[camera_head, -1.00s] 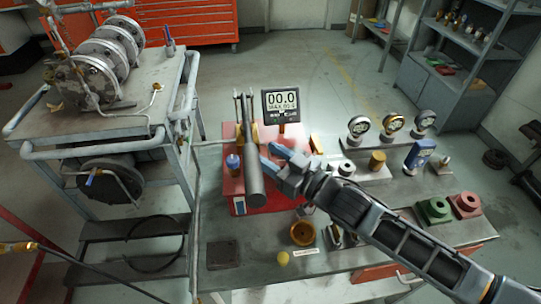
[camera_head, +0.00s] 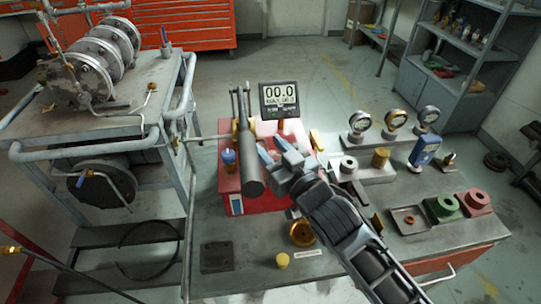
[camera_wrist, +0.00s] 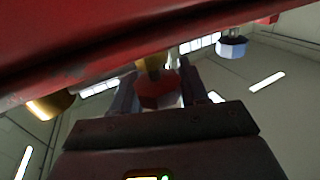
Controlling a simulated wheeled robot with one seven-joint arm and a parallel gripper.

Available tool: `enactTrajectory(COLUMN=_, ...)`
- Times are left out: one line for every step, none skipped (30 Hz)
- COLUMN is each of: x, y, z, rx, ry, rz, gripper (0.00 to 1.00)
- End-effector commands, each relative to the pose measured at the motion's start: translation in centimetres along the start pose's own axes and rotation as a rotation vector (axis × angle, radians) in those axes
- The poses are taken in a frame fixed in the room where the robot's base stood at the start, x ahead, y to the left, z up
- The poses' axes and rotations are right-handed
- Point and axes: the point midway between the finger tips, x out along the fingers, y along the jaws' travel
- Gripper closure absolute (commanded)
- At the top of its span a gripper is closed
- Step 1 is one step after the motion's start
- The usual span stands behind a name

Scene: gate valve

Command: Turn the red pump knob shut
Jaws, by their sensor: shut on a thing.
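The red pump (camera_head: 236,203) stands on the grey bench with a dark cylinder (camera_head: 250,172) and a lever rod over it. A display reading 00.0 (camera_head: 280,98) stands behind it. My gripper (camera_head: 270,150) is at the pump's right side, just beyond the cylinder. In the wrist view the red knob (camera_wrist: 158,92), on a brass stem (camera_wrist: 150,65), sits between the two dark fingers of my gripper (camera_wrist: 161,88), which are shut on it. The pump body (camera_wrist: 90,40) fills the top of the wrist view.
A blue-capped fitting (camera_head: 228,157) stands on the pump's left. Several gauges (camera_head: 394,120) stand on a block at the right, with green (camera_head: 441,208) and red (camera_head: 475,200) parts nearby. A brass cup (camera_head: 302,233) and yellow cap (camera_head: 283,260) are in front. A cart (camera_head: 90,150) stands at the left.

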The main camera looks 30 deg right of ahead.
Motion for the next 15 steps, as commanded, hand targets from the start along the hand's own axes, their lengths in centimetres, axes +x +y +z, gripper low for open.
enactTrajectory(x=0.0, y=0.31, z=0.33, rx=0.002, ry=0.004, rz=0.02, gripper=0.87)
enactTrajectory(x=-0.02, y=0.34, z=0.34, rx=0.001, ry=0.004, rz=0.028, gripper=0.87)
enactTrajectory(x=-0.01, y=0.36, z=0.38, rx=0.0, ry=0.003, rz=0.04, gripper=0.87)
enactTrajectory(x=-0.01, y=0.34, z=0.39, rx=0.001, ry=0.003, rz=0.048, gripper=0.87)
enactTrajectory(x=-0.01, y=0.33, z=0.37, rx=0.001, ry=0.004, rz=0.055, gripper=0.87)
enactTrajectory(x=-0.03, y=0.34, z=0.39, rx=0.001, ry=0.003, rz=0.066, gripper=0.87)
enactTrajectory(x=-0.04, y=0.35, z=0.42, rx=-0.001, ry=0.003, rz=0.075, gripper=0.87)
enactTrajectory(x=-0.05, y=0.37, z=0.45, rx=0.0, ry=0.003, rz=0.083, gripper=0.87)
enactTrajectory(x=-0.06, y=0.36, z=0.45, rx=0.0, ry=0.002, rz=0.094, gripper=0.87)
enactTrajectory(x=-0.06, y=0.37, z=0.42, rx=-0.001, ry=0.004, rz=0.102, gripper=0.87)
enactTrajectory(x=-0.06, y=0.36, z=0.46, rx=0.0, ry=0.003, rz=0.11, gripper=0.87)
enactTrajectory(x=-0.06, y=0.37, z=0.47, rx=0.0, ry=0.003, rz=0.121, gripper=0.87)
enactTrajectory(x=-0.06, y=0.37, z=0.46, rx=0.0, ry=0.003, rz=0.129, gripper=0.87)
enactTrajectory(x=-0.07, y=0.39, z=0.47, rx=0.0, ry=0.002, rz=0.138, gripper=0.87)
enactTrajectory(x=-0.08, y=0.38, z=0.51, rx=0.0, ry=0.003, rz=0.148, gripper=0.87)
